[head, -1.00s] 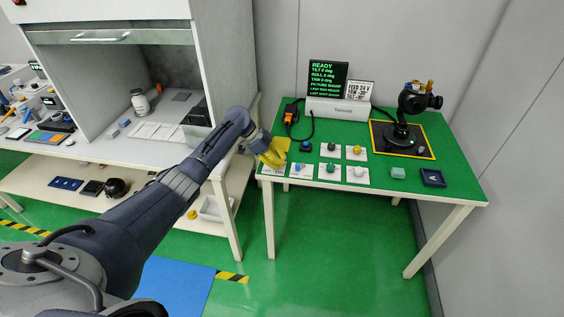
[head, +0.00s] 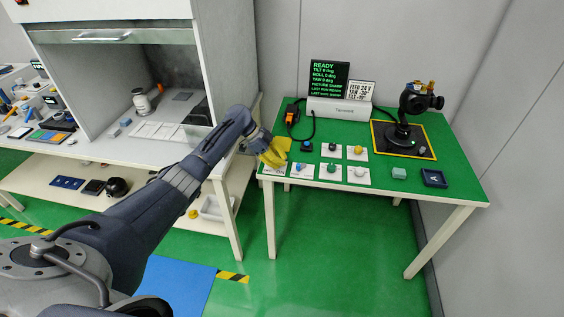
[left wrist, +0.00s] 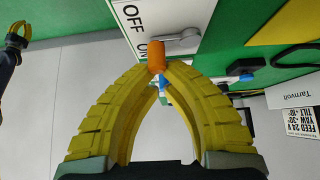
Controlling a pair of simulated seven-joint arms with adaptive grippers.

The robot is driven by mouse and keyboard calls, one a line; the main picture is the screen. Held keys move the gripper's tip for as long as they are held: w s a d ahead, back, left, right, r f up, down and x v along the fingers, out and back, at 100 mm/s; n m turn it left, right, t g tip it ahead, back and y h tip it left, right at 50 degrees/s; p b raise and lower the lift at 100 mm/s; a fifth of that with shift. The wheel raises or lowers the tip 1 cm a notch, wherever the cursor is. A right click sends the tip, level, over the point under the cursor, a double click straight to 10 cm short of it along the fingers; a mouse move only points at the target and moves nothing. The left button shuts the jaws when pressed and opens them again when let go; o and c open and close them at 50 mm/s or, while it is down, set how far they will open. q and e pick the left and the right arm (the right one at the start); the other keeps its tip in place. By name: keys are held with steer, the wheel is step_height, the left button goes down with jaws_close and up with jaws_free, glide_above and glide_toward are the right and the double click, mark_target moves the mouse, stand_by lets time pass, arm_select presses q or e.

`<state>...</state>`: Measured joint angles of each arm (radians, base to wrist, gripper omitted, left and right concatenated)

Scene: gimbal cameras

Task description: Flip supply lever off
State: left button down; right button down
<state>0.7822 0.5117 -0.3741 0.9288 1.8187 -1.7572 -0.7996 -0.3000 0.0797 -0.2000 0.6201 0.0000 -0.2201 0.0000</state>
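The supply lever has an orange tip (left wrist: 156,58) and a grey metal mount (left wrist: 183,42). It sits on a white plate (left wrist: 150,10) lettered OFF and ON, in the left wrist view. My left gripper (left wrist: 160,68) has its yellow fingers drawn together at the tips, with the orange tip between them. In the head view my left gripper (head: 274,156) is at the table's left front corner and hides the lever. My right gripper (left wrist: 17,36) shows small at the upper left of the left wrist view; its finger gap is unclear.
The green table (head: 380,175) carries several switch and knob plates, such as one with a yellow knob (head: 357,150). A lit display (head: 328,80) stands behind a white box (head: 338,107). A black gimbal camera (head: 415,103) stands at the right. A bench (head: 150,155) is at the left.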

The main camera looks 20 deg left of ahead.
arm_select(q)
steer(key=shift+s+a, duration=0.1)
steer(key=shift+a, duration=0.05)
stand_by(0.8)
steer(key=shift+w, duration=0.85)
steer(key=shift+d, duration=0.2)
steer(key=d, duration=0.3)
steer(key=shift+w, duration=0.35)
steer(key=shift+w+d+r, duration=0.1)
steer(key=shift+d+r, duration=0.05)
steer(key=shift+r, duration=0.15)
steer(key=v, duration=0.9)
steer(key=shift+a, duration=0.2)
steer(key=shift+w+r, duration=0.1)
steer(key=shift+r, duration=0.05)
